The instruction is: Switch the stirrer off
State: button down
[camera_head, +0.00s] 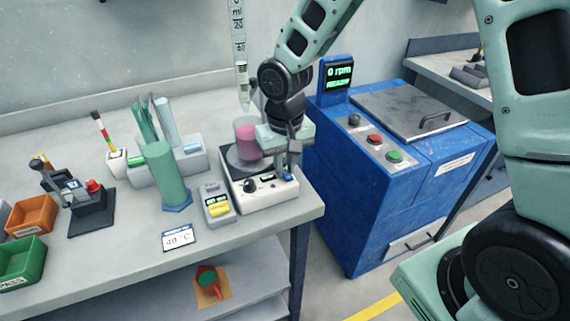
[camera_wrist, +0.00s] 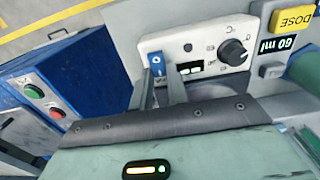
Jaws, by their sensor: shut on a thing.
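The stirrer (camera_head: 258,196) is a white box with a dark top plate at the right front of the bench. A glass of pink liquid (camera_head: 248,140) stands on it. Its front panel shows in the wrist view (camera_wrist: 205,35), with a black dial (camera_wrist: 233,52), a small display (camera_wrist: 189,69) and a blue switch (camera_wrist: 157,64). My gripper (camera_head: 287,170) points down at the right end of the front panel. In the wrist view its two fingers (camera_wrist: 162,82) are shut on the blue switch. The finger tips partly hide the switch's lower part.
A blue machine (camera_head: 360,200) reading "0 rpm" stands right of the bench. A dosing box (camera_head: 217,203) with a yellow button sits left of the stirrer. A green cylinder (camera_head: 167,175), a rack (camera_head: 190,160) and a "40 °C" card (camera_head: 178,238) are farther left.

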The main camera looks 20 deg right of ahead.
jog(key=shift+f+t+b, duration=0.25)
jog(key=shift+t+b, duration=0.25)
jog(key=shift+b, duration=0.7)
jog(key=t+b, duration=0.1)
jog(key=b, duration=0.2)
jog(key=t+b, duration=0.1)
jog(key=b, duration=0.3)
jog(key=shift+s+r+t, duration=0.1)
jog(key=shift+s+t, duration=0.2)
jog(key=shift+t, duration=0.1)
jog(key=shift+s+r+t+b, duration=0.15)
jog(key=shift+t+b, duration=0.15)
jog(key=shift+b, duration=0.8)
jog(key=shift+r, duration=0.2)
jog(key=c, duration=1.4)
grip_release()
jog(key=shift+o, duration=0.2)
